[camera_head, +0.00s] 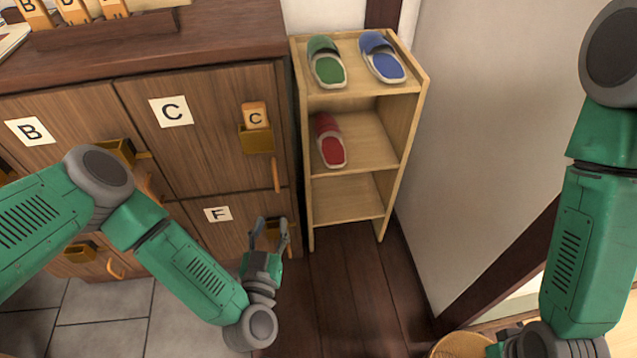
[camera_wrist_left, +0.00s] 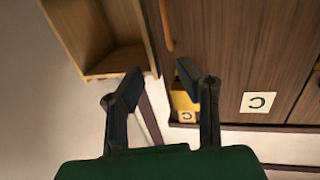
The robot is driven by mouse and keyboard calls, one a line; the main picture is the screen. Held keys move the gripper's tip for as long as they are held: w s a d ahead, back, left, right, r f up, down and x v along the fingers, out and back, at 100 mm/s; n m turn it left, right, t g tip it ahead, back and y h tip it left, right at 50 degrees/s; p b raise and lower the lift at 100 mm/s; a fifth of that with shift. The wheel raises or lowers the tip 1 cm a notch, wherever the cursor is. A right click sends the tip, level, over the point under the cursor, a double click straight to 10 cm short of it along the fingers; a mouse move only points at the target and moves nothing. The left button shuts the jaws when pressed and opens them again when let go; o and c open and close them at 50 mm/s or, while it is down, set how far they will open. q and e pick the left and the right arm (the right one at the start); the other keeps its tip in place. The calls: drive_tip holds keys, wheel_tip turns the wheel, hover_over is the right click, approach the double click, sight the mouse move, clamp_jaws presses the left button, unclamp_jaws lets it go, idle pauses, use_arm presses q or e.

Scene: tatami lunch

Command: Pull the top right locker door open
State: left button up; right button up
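The top right locker door (camera_head: 205,135), marked C, is brown wood and looks closed. A brass holder (camera_head: 256,139) with an orange C tag (camera_head: 256,115) is on it, and a vertical wooden handle (camera_head: 276,174) sits at its lower right. My left gripper (camera_head: 270,226) is open and empty, below that handle in the picture and in front of the F door (camera_head: 228,232). In the left wrist view, which is upside down, the handle (camera_wrist_left: 166,25) shows beyond the open fingertips. My right gripper is at the bottom edge, its fingers not clearly visible.
A light wood shelf (camera_head: 294,80) with green (camera_head: 326,62), blue (camera_head: 381,57) and red (camera_head: 330,140) slippers stands right of the lockers. The dark floor (camera_head: 340,290) before it is clear. A basket (camera_head: 460,347) is at the bottom right.

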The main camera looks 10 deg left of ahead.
use_arm(q)
drive_tip(key=b, duration=0.5)
approach(276, 179)
drive_tip(key=w, duration=0.2)
drive_tip(key=shift+y, duration=0.3)
drive_tip(key=w, duration=0.2)
drive_tip(key=w+b, duration=0.1)
drive_tip(key=w, duration=0.2)
drive_tip(key=w+a, duration=0.1)
drive_tip(key=w, duration=0.2)
drive_tip(key=shift+w+f+b, duration=0.2)
drive_tip(key=shift+w+b, duration=0.05)
drive_tip(key=shift+b, duration=0.1)
drive_tip(key=shift+w+d+r, duration=0.1)
drive_tip(key=shift+d, duration=0.25)
clamp_jaws()
drive_tip(key=shift+a, duration=0.2)
